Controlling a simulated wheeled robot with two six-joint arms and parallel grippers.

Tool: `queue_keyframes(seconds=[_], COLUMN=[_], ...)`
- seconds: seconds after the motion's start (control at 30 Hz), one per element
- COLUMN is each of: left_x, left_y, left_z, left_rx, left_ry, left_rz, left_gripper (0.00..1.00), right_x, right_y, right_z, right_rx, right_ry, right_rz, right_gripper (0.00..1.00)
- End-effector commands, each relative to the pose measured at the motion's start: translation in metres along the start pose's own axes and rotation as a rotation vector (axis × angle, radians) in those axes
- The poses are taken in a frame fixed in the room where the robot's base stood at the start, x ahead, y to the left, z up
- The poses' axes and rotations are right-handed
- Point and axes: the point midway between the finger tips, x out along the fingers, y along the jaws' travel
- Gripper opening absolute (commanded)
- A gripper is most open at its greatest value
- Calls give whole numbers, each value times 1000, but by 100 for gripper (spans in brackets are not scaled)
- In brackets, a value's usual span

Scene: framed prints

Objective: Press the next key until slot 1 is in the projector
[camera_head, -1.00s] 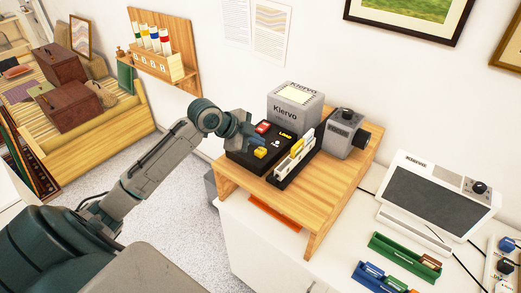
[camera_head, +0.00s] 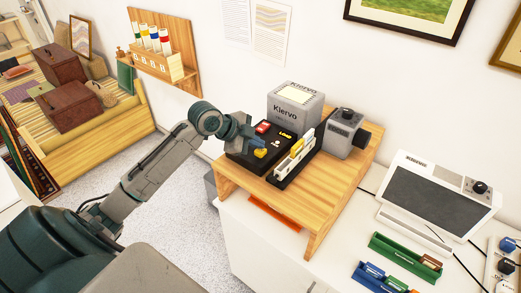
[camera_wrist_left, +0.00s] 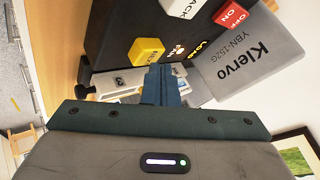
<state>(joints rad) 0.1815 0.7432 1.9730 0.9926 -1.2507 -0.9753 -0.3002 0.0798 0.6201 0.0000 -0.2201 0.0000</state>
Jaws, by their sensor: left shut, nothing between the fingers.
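The grey Klervo projector (camera_head: 295,105) stands on a wooden stand, with a black key panel (camera_head: 240,161) in front of it. A yellow key (camera_head: 260,153) shows on the panel, also in the left wrist view (camera_wrist_left: 146,50); its lettering is not readable. A red OFF key (camera_head: 263,128) and a white BACK key (camera_wrist_left: 185,8) are also there.
A grey unit (camera_head: 344,133) with a dark knob stands right of the projector on the wooden stand (camera_head: 325,187). Farther right are a dark-screened console (camera_head: 437,198) and a green tray (camera_head: 405,257). A shelf with coloured tubes (camera_head: 162,66) hangs on the wall at left.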

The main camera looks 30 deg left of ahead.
Motion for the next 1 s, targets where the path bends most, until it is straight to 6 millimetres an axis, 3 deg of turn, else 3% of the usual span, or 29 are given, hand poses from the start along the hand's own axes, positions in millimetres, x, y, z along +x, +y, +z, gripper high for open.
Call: queue_keyframes(seconds=[1.0], left_x=[9], left_y=[7], left_z=[7], left_rx=[-1], left_ry=[0], left_rz=[1], left_gripper=[0], right_x=[7], right_y=[0], right_z=[1], right_rx=[0], right_ry=[0], right_rz=[0], right_gripper=[60])
